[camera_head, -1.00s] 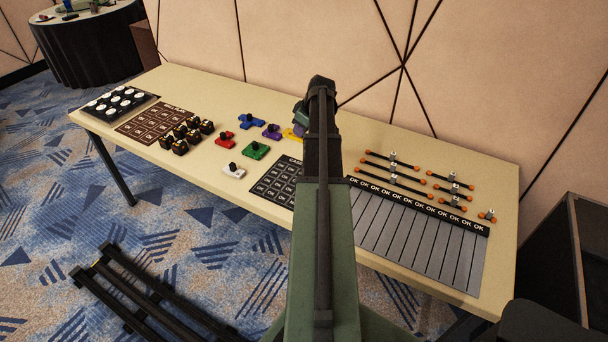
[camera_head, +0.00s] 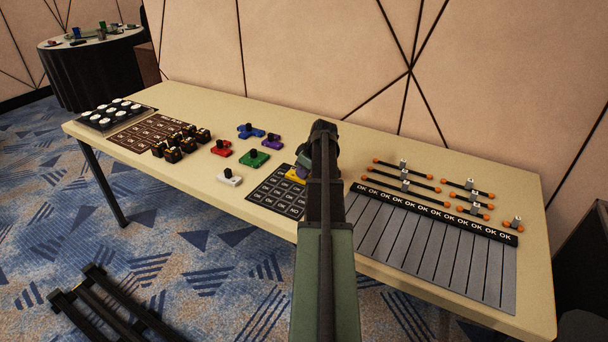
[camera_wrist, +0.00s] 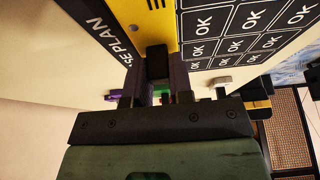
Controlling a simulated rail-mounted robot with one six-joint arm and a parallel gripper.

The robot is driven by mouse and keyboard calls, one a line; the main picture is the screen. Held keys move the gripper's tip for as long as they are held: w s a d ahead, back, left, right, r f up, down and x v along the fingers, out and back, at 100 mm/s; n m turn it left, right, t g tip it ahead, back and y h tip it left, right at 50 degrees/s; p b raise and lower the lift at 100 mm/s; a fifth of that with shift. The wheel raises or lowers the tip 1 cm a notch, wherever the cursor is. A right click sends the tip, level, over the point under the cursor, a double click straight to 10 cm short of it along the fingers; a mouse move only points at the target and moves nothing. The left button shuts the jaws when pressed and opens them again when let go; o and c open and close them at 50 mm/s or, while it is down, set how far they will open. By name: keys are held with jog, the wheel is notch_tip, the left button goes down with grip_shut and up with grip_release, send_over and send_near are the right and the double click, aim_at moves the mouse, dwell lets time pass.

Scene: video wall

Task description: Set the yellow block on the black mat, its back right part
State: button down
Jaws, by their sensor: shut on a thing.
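The yellow block (camera_head: 295,175) shows partly from behind my arm, at the back right part of the black mat (camera_head: 268,198) with OK cells. In the wrist view my gripper (camera_wrist: 157,66) is shut on the black knob of the yellow block (camera_wrist: 150,22). In the head view my arm hides the gripper and the mat's right side.
Green (camera_head: 254,159), white (camera_head: 229,179), red (camera_head: 221,149), blue (camera_head: 250,131) and purple (camera_head: 271,140) blocks stand left of and behind the mat. A grey striped panel (camera_head: 430,245) with orange-ended bars (camera_head: 406,171) behind it lies to the right. The table's front left is clear.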

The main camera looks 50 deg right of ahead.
jog(key=shift+f, duration=0.15)
jog(key=c, duration=1)
grip_release()
jog(key=shift+r+p, duration=0.35)
jog(key=shift+r, duration=0.15)
jog(key=p+v, duration=1)
jog(key=v, duration=0.1)
jog(key=shift+s+r, duration=0.15)
jog(key=shift+s, duration=0.1)
